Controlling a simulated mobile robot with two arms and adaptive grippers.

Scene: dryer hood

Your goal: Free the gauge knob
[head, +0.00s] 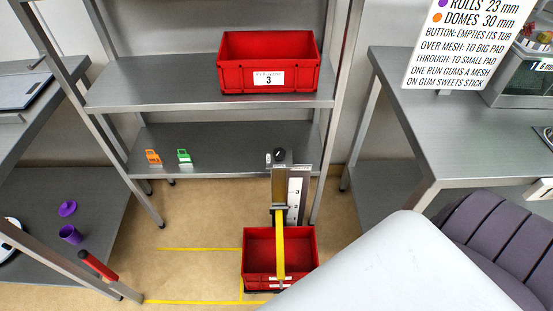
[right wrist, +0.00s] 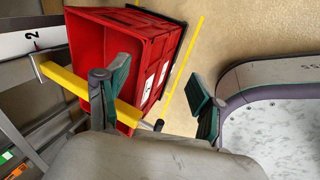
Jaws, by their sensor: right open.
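The height gauge (head: 297,190) stands in front of the shelf rack, with a white number scale and a yellow bar (head: 280,245) reaching over a red crate (head: 247,270). A dark round knob-like part (head: 279,155) shows at its top. The right wrist view shows the scale (right wrist: 22,42) and the yellow bar (right wrist: 75,85), which runs close to my right gripper's left finger; I cannot tell whether they touch. A small black part (right wrist: 158,126) shows near the bar's end; its identity is unclear. My right gripper (right wrist: 158,95) is open, with nothing seen held. My left gripper is not in view.
Another red crate (head: 268,70) sits on the rack's upper shelf (head: 150,88). Tables stand left and right. Yellow lines (head: 190,250) mark open floor left of the low crate.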

